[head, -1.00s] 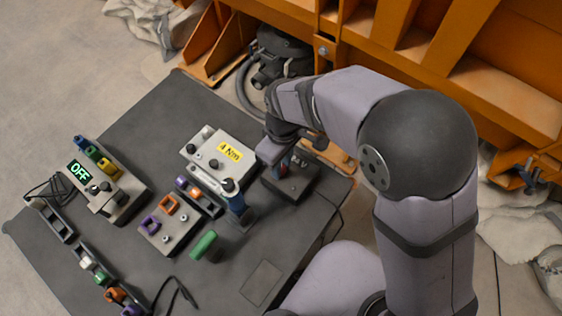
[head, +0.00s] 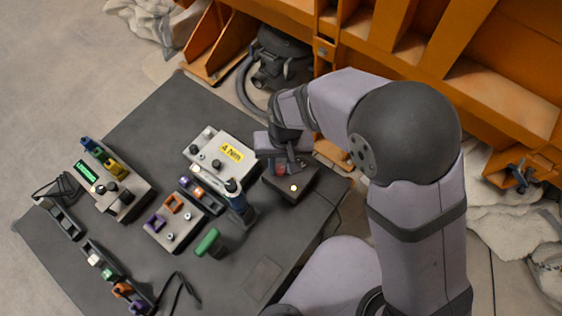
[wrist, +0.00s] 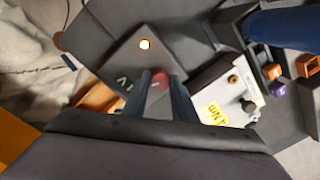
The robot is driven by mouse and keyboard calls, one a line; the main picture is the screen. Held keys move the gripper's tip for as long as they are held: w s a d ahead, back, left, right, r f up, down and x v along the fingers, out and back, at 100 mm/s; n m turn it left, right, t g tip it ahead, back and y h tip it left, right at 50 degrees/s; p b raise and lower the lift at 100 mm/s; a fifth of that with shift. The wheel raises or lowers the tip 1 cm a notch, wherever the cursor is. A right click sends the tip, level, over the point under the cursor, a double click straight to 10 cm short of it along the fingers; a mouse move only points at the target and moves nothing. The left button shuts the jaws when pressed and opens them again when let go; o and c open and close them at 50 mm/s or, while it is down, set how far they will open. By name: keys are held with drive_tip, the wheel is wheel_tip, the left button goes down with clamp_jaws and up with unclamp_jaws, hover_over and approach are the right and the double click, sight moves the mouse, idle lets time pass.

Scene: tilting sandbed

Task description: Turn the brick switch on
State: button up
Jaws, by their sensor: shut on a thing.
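The switch box (head: 291,186) is a dark, low box at the right side of the table. It also shows in the wrist view (wrist: 119,66). A small round lamp (head: 293,187) glows on its top and is bright in the wrist view (wrist: 144,44). A red piece (wrist: 160,76) on the box sits between my fingertips; only a little of it shows in the head view. My gripper (wrist: 160,85) points down at the box and is shut on the red piece. The fingers hide much of it.
A pale box with a yellow "4 Nm" label (head: 232,153) stands close to the left.

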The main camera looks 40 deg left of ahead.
sight(282, 168)
drive_tip(key=shift+m, duration=0.9)
drive_tip(key=o, duration=1)
drive_tip(key=shift+o, duration=0.2)
drive_tip(key=shift+w+d+r+b, duration=0.1)
drive_tip(key=shift+r+b, duration=0.3)
drive_tip(key=shift+r, duration=3.25)
